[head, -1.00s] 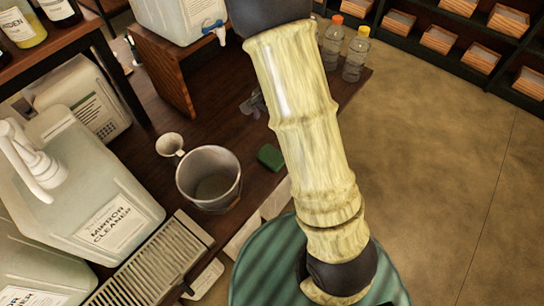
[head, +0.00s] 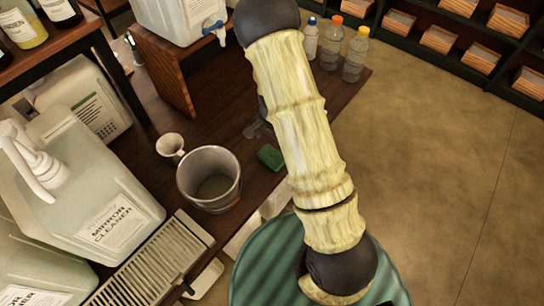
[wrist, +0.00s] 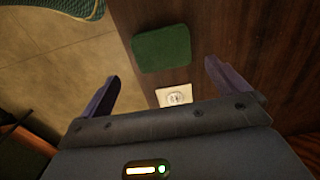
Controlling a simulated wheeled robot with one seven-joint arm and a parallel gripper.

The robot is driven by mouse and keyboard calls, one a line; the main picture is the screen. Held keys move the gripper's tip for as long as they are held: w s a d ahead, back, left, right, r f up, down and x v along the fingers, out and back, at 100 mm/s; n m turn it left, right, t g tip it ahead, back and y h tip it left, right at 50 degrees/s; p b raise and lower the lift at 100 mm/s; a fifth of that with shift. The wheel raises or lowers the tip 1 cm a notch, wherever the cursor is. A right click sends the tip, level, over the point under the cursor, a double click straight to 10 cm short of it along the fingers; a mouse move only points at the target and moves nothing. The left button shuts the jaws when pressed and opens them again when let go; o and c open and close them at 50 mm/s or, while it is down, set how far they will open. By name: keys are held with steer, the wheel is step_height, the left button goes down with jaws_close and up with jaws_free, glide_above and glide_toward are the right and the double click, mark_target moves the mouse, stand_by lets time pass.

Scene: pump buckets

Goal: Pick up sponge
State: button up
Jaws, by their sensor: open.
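A green sponge (head: 270,157) lies on the dark wooden table (head: 262,185) near its front edge, just right of a grey bucket (head: 209,178). The sponge also shows in the wrist view (wrist: 161,48), lying close to the table's edge. My gripper (wrist: 160,80) is open and empty, and the sponge appears beyond its fingertips, between their lines. In the head view my arm hides most of the gripper.
A small white cup (head: 171,147) stands behind the bucket. A metal drip grate (head: 150,262) and a mirror cleaner jug (head: 85,190) stand to the left. Several bottles (head: 355,54) stand at the table's far right end. A pale square label (wrist: 174,96) shows below the sponge.

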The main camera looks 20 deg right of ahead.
mark_target(272, 155)
steer(key=shift+f, duration=1.1)
steer(key=f, duration=0.2)
steer(key=f+p, duration=0.1)
steer(key=f, duration=0.1)
steer(key=shift+w+a, duration=0.15)
steer(key=shift+w, duration=0.05)
steer(key=shift+s+f, duration=0.1)
steer(key=shift+f, duration=0.5)
steer(key=c, duration=0.9)
steer(key=shift+o, duration=0.2)
steer(key=shift+r, duration=0.1)
